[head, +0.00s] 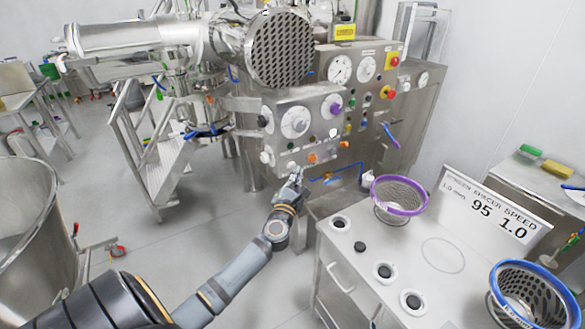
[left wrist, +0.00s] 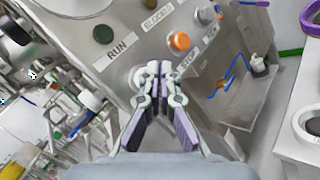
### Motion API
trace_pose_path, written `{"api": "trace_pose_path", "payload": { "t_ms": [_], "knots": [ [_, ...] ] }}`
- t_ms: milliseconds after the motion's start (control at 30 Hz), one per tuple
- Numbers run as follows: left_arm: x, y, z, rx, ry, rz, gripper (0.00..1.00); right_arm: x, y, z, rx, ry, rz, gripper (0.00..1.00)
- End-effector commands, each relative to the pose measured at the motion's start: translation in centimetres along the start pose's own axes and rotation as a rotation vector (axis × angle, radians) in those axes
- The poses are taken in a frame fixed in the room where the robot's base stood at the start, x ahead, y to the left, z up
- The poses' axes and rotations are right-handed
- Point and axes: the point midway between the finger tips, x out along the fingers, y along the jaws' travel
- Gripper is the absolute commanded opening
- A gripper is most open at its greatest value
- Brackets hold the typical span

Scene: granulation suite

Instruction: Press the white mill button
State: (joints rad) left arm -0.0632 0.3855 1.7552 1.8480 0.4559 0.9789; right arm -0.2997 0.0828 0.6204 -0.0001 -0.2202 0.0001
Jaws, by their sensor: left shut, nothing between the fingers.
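My left gripper (head: 297,176) is shut and empty, its fingertips close to the lower front of the steel control panel (head: 288,104). In the left wrist view the closed fingertips (left wrist: 157,75) overlap a pale round button (left wrist: 137,77), which is mostly hidden behind them. I cannot tell whether the tips touch it. Around it on the panel are a dark green button (left wrist: 103,34) by the RUN label, an orange button (left wrist: 180,41) by the STOP label and a light grey button (left wrist: 205,14). My right gripper is not in view.
A counter (head: 345,262) at the right bears a purple-rimmed basket (head: 400,196), a blue-rimmed basket (head: 530,292) and a display sign (head: 489,212). A large perforated steel drum end (head: 280,48) hangs above the panel. Steps (head: 160,160) stand to the left.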

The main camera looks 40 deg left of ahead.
Motion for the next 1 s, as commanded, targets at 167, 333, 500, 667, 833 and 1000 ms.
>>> {"api": "trace_pose_path", "payload": {
  "t_ms": [167,333,500,667,833,1000],
  "knots": [
    [0.01,0.00,-0.01,0.000,0.000,0.000,0.00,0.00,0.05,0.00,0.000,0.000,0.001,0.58],
    [0.00,-0.01,-0.01,0.000,0.000,0.000,0.00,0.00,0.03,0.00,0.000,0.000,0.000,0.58],
    [-0.01,-0.02,-0.02,0.000,0.000,0.000,0.00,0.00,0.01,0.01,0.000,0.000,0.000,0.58],
    [-0.01,-0.02,-0.01,0.000,0.000,0.000,0.00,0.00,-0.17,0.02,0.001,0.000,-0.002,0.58],
    [-0.01,-0.03,-0.02,0.000,0.000,0.000,0.00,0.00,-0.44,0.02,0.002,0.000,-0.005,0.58],
    [-0.01,-0.03,-0.02,0.000,0.000,0.000,0.00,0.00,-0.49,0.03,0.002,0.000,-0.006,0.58]
  ]
}}
